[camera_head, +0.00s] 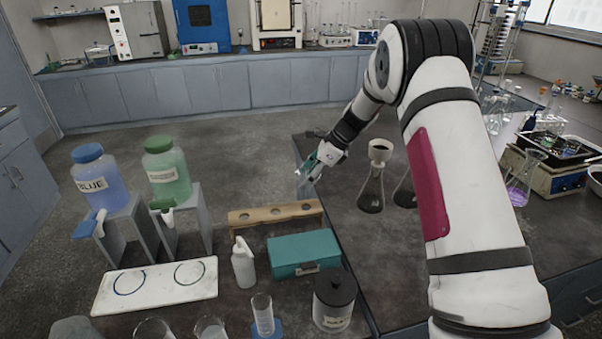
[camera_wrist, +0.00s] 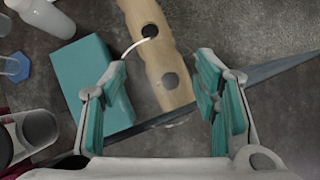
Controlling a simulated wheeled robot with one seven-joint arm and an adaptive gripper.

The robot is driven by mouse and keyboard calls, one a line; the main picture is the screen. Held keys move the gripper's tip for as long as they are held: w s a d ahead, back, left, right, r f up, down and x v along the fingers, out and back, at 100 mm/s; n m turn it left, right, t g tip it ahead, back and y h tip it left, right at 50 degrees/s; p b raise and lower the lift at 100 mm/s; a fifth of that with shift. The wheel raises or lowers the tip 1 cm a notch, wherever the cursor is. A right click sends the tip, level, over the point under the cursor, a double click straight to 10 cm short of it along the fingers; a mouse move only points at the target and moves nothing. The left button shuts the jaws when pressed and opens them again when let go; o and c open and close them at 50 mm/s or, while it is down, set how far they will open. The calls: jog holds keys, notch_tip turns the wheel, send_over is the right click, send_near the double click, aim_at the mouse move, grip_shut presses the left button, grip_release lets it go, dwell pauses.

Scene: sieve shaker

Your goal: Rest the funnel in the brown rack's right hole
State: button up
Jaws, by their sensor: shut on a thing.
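The brown rack (camera_head: 259,218) is a wooden bar with round holes, lying on the bench behind the teal box. Its right end with two holes shows in the wrist view (camera_wrist: 163,57). My gripper (camera_head: 314,168) is above and just behind the rack's right end, shut on the clear glass funnel (camera_head: 304,186). The funnel hangs below the fingers near the right hole; I cannot tell whether its stem enters the hole. In the wrist view the fingers (camera_wrist: 163,100) stand wide apart around the funnel, which shows only as a faint transparent rim.
The teal box (camera_head: 304,254) stands close in front of the rack, and a white bottle (camera_head: 243,263) is left of it. A dark-lidded jar (camera_head: 333,302) stands nearer. Flasks (camera_head: 371,190) stand right of my gripper. Blue and green jugs on stands are at left.

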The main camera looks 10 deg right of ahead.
aim_at(300, 206)
jog(key=shift+w+f+b, duration=0.5)
jog(key=shift+w+f, duration=0.4)
jog(key=shift+w, duration=0.25)
notch_tip(300, 206, down, 4)
jog(key=shift+r, duration=0.2)
jog(key=shift+f, duration=0.2)
dwell(0.7)
jog(key=shift+s+f+b, duration=0.1)
jog(key=shift+f+b, duration=0.7)
jog(key=shift+f, duration=0.9)
dwell(0.5)
jog(key=shift+f, duration=0.35)
jog(key=shift+f, duration=0.25)
jog(key=shift+f+b, duration=0.35)
jog(key=shift+b, duration=0.45)
dwell(1.9)
